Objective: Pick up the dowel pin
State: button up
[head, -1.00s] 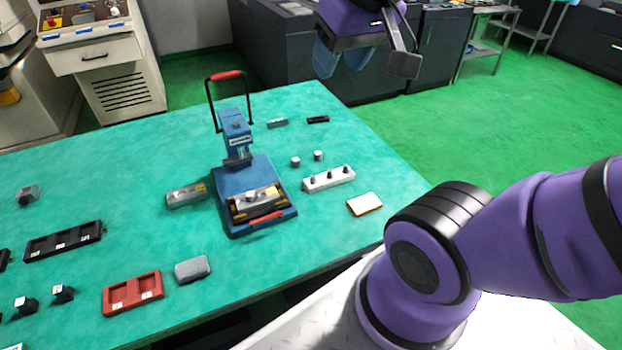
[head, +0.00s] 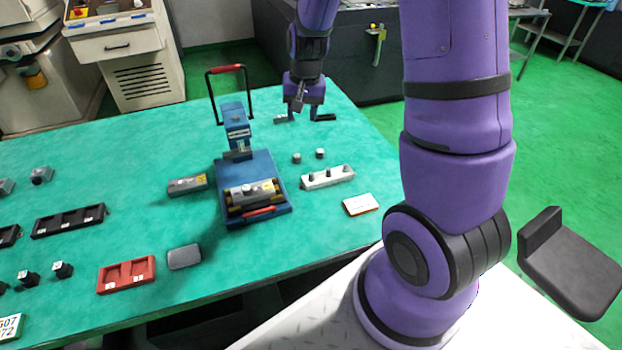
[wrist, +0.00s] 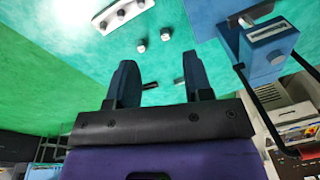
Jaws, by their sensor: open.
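I cannot tell for certain which thing is the dowel pin. Short dark pins stand upright in a white block (head: 327,178), which also shows at the top of the wrist view (wrist: 120,12). Two small grey cylinders (head: 297,158) stand behind it, and they also show in the wrist view (wrist: 141,46). My gripper (head: 300,106) is over the back of the table, by a small grey piece (head: 281,119) and a small black piece (head: 325,117). In the wrist view my gripper (wrist: 158,68) has its fingers apart, with nothing held. A dark piece (wrist: 150,86) shows between them, beyond the fingers.
A blue press (head: 228,190) with a tall black handle stands left of my gripper. A grey block (head: 187,185), a white card (head: 360,204), a red tray (head: 127,275) and a black tray (head: 69,220) lie around it.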

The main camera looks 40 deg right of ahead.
jog(key=m+g, duration=0.1)
jog(key=m, duration=0.1)
send_over(311, 173)
notch_tip(311, 173, down, 14)
jog(key=f, duration=0.4)
jog(key=shift+s+f, duration=0.35)
jog(key=shift+f, duration=0.05)
jog(key=shift+w+f, duration=0.2)
jog(key=shift+f, duration=1.3)
jog(key=shift+w+f, duration=0.15)
jog(key=shift+f, duration=1.35)
grip_shut()
